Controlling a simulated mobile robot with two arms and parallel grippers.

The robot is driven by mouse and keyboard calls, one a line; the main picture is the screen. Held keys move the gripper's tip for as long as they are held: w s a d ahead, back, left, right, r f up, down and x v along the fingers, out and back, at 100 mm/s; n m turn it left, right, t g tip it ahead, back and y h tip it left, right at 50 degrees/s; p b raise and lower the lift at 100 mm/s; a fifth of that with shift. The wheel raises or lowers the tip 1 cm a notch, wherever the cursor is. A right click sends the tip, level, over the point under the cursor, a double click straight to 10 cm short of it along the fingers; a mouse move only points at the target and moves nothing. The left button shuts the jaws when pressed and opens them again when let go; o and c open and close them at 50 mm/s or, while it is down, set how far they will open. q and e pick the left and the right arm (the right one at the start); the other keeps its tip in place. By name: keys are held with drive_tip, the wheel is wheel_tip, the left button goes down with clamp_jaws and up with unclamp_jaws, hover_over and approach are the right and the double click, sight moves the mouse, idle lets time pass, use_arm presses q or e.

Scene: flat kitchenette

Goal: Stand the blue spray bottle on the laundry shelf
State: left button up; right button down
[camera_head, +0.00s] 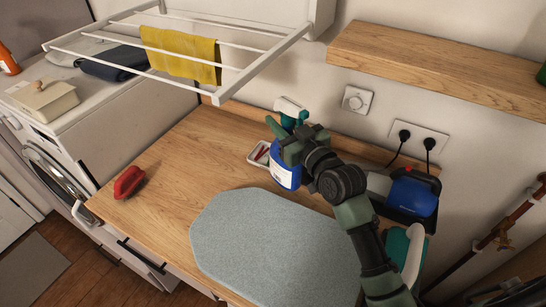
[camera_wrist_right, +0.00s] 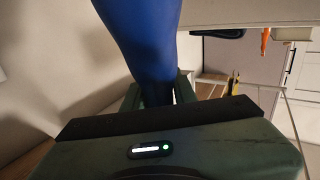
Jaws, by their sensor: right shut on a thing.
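The blue spray bottle (camera_head: 284,178) has a white label and a teal and white spray head. My right gripper (camera_head: 292,142) is shut on it, and the gripper hides part of the bottle. The bottle looks roughly upright over the back of the wooden counter; I cannot tell whether its base touches. In the right wrist view the bottle's blue body (camera_wrist_right: 143,38) rises between the fingers. A wooden wall shelf (camera_head: 430,65), likely the laundry shelf, is at the upper right, with bare surface showing. My left gripper is not in view.
A small white tray (camera_head: 259,160) lies beside the bottle. A grey ironing pad (camera_head: 265,240), a red brush-like object (camera_head: 128,182) and a blue-black appliance (camera_head: 412,195) are on the counter. A drying rack (camera_head: 230,90) with a yellow cloth (camera_head: 180,52) juts out at upper left.

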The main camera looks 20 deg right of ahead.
drive_tip(key=shift+s+f, duration=0.25)
drive_tip(key=shift+f, duration=0.8)
drive_tip(key=shift+w+f, duration=0.1)
drive_tip(key=shift+f, duration=2.15)
drive_tip(key=c, duration=1.5)
unclamp_jaws()
drive_tip(key=shift+f, duration=0.3)
drive_tip(key=o, duration=0.4)
drive_tip(key=shift+r, duration=0.1)
